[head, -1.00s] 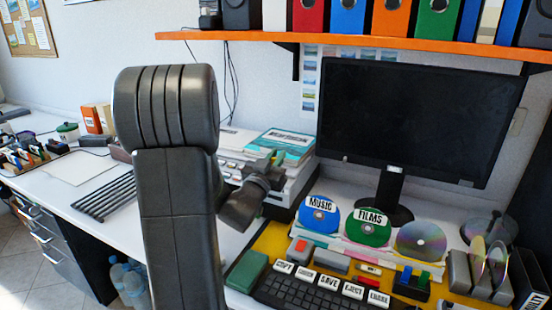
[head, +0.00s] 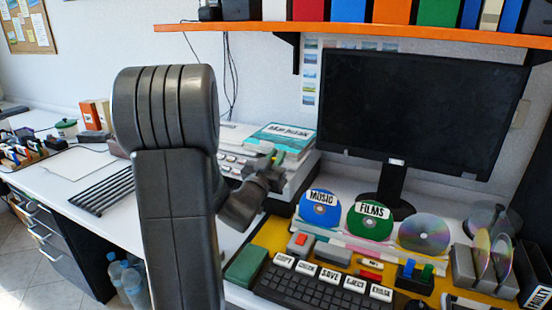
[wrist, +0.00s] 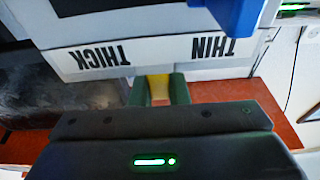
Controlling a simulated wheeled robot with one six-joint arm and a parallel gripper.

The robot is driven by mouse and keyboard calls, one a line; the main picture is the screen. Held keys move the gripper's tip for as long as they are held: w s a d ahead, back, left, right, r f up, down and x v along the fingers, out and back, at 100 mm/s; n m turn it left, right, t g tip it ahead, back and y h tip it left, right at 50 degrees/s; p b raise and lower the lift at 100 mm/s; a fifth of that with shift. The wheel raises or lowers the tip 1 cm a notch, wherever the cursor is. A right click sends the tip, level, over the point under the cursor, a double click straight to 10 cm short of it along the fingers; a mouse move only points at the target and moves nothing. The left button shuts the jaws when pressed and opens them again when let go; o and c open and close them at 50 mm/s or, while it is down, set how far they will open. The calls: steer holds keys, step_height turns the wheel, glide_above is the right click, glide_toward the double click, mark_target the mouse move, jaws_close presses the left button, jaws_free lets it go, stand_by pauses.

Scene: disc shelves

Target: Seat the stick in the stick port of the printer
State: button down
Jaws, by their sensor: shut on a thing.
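My gripper (head: 272,160) is partly hidden behind my arm in the head view and stands in front of the printer (head: 300,172). In the wrist view my gripper (wrist: 159,90) has green fingertips shut on a small yellow piece, which I take to be the stick (wrist: 158,86). Beyond the fingers in the wrist view is a pale panel (wrist: 150,58) with upside-down labels THICK and THIN, and a blue part (wrist: 228,14) hangs near THIN. The panel seems to belong to the printer. I cannot make out the stick port.
A teal and white pack (head: 285,137) lies on top of the printer. The monitor (head: 420,115) stands to its right, under the orange shelf (head: 350,35). MUSIC (head: 320,208) and FILMS (head: 369,220) discs and a keyboard (head: 315,290) are in front of the monitor.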

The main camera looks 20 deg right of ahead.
steer(key=shift+f+b, duration=0.3)
steer(key=shift+f, duration=0.1)
steer(key=c, duration=1.3)
jaws_free()
steer(key=shift+r, duration=0.1)
steer(key=v, duration=1.2)
steer(key=shift+d, duration=0.1)
steer(key=x, duration=1.2)
steer(key=shift+r, duration=0.2)
steer(key=shift+r+p, duration=0.35)
steer(key=shift+p, duration=0.3)
